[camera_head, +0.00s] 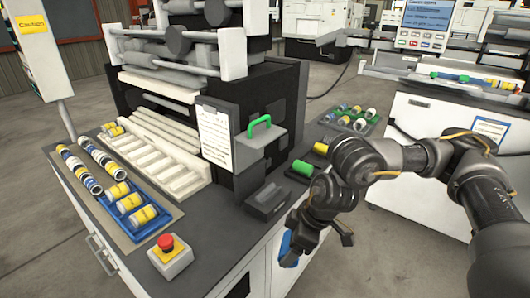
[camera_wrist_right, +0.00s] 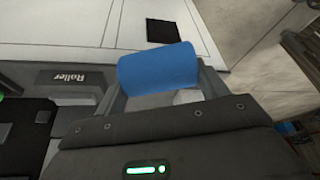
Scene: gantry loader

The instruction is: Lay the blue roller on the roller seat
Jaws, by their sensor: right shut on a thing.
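The blue roller (camera_head: 287,249) is held in my right gripper (camera_head: 314,238), off the front edge of the workbench. The right wrist view shows the blue roller (camera_wrist_right: 158,67) lying across between the two fingers, which are shut on it. The roller seat (camera_head: 268,198) is a dark grey block on the bench, up and left of the gripper. In the right wrist view the seat (camera_wrist_right: 72,77) carries the label "Roller" and lies left of the held roller, apart from it. Its top is only partly seen there. My left gripper is not in view.
A red stop button (camera_head: 166,243) and a blue tray (camera_head: 158,217) are at the left.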

